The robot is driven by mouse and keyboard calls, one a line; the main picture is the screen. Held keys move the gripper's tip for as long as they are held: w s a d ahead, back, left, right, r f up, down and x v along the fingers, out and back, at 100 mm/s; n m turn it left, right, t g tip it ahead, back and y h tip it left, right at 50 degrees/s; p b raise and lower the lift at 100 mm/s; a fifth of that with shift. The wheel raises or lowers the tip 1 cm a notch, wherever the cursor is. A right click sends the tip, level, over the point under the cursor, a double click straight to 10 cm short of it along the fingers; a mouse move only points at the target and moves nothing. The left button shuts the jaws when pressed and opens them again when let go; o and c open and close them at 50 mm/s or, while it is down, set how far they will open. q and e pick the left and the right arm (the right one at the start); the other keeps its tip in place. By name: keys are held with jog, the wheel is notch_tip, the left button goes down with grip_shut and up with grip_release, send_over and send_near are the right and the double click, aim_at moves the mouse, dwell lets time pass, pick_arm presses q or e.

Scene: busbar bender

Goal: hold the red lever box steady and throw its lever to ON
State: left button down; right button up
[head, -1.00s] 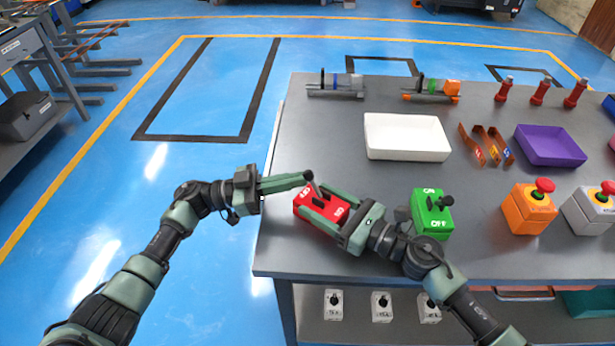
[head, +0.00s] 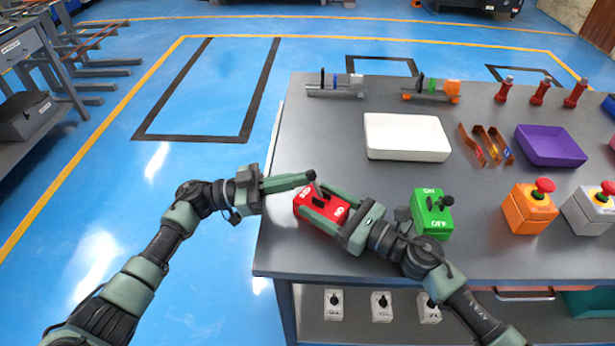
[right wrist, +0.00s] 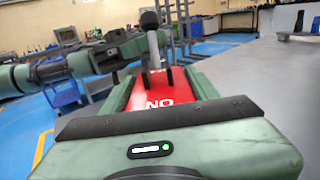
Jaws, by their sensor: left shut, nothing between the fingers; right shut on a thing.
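The red lever box (head: 332,224) sits near the left edge of the grey table, turned at an angle. Its black-knobbed lever (head: 312,176) stands up, with the knob toward the box's far, OFF end; the ON mark (right wrist: 160,104) is at the end nearer my right gripper. My right gripper (head: 324,208) is shut on the box, its fingers along the two sides. My left gripper (head: 308,179) is shut and empty, its tips beside the lever just below the knob. It also shows in the right wrist view (right wrist: 140,50), left of the lever shaft; whether it touches is unclear.
A green lever box (head: 432,222) stands close to the right of my right wrist. Farther right are orange (head: 532,216) and grey button boxes. A white tray (head: 407,152) lies behind, and the table between it and the red box is clear.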

pick_arm(q)
jog(key=shift+s+d+r, duration=0.35)
jog(key=shift+d+r, duration=0.15)
jog(key=shift+r, duration=0.1)
dwell(0.7)
jog(key=shift+s+d+r, duration=0.4)
jog(key=shift+d+r, duration=0.05)
jog(key=shift+d, duration=0.1)
dwell(0.9)
jog(key=shift+w+f, duration=0.1)
jog(key=shift+w+a+f, duration=0.55)
jog(key=shift+a+f, duration=0.25)
jog(key=shift+a, duration=0.05)
jog(key=shift+w+a+f, duration=0.5)
jog(key=shift+a+f, duration=0.25)
jog(key=shift+a, duration=0.05)
jog(key=shift+w+a+f, duration=0.55)
jog(key=shift+a+f, duration=0.25)
jog(key=shift+w+a+f, duration=0.5)
jog(key=shift+a+f, duration=0.25)
jog(key=shift+a, duration=0.05)
pick_arm(e)
jog(key=o, duration=1.8)
